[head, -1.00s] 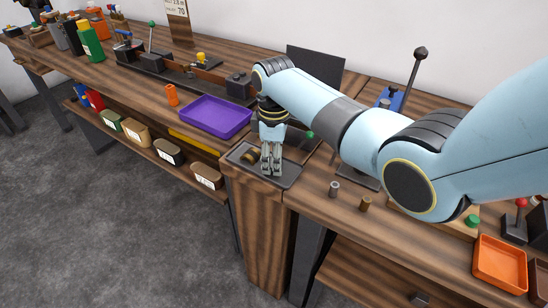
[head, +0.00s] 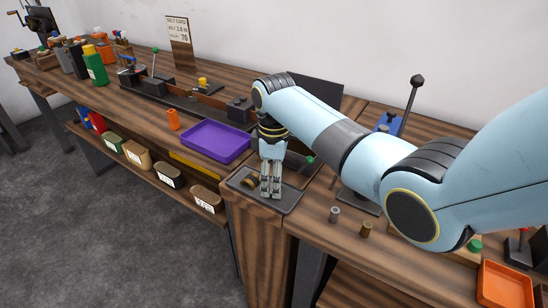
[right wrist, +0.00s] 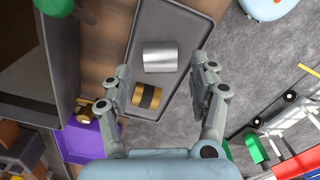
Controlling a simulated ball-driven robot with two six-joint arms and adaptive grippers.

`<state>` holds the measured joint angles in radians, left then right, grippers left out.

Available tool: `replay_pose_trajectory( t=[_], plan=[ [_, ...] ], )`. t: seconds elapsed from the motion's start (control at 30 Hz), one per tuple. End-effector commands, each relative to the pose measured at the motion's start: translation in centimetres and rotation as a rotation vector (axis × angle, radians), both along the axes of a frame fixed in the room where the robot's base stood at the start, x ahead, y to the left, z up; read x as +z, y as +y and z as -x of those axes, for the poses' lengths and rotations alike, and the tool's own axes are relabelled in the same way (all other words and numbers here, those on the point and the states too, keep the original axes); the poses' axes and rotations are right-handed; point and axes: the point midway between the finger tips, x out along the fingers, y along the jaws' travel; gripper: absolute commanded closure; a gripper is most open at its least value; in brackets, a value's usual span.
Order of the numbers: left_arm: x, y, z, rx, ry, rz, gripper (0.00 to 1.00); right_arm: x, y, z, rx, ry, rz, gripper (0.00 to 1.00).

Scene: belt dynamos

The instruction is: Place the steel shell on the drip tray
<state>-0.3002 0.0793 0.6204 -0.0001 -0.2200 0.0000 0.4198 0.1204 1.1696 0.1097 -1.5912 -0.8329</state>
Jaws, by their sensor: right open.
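The steel shell (right wrist: 160,57) is a plain silver cylinder lying on its side on the dark grey drip tray (right wrist: 190,18) in the right wrist view. In the head view it is hidden, while the tray (head: 289,201) shows near the bench's front edge. My right gripper (head: 271,192) points down over the tray. In the right wrist view it (right wrist: 161,76) is open and empty, with a finger on each side of the shell's near end in the picture. My left gripper is out of view.
A brass cylinder with a dark band (right wrist: 146,97) lies beside the shell on the tray; it also shows in the head view (head: 248,182). A purple tray (head: 214,142) stands to the left.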

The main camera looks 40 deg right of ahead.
Motion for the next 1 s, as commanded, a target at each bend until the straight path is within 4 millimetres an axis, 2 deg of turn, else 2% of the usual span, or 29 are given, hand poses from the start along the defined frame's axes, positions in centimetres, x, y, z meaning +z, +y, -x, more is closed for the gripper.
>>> replay_pose_trajectory(
  t=[0.2,0.4,0.6,1.0],
  plan=[
    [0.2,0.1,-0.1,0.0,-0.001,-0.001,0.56,5.2,0.0,-0.1,0.0,-0.006,0.001,0.39],
    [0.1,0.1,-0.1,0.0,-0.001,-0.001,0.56,8.7,0.0,-0.1,-0.001,-0.004,0.0,0.39],
    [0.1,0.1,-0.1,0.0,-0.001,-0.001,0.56,10.0,0.0,0.0,0.0,-0.001,-0.001,0.39],
    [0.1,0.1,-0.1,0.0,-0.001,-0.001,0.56,10.0,0.0,0.0,0.0,0.0,0.0,0.39]
  ],
)
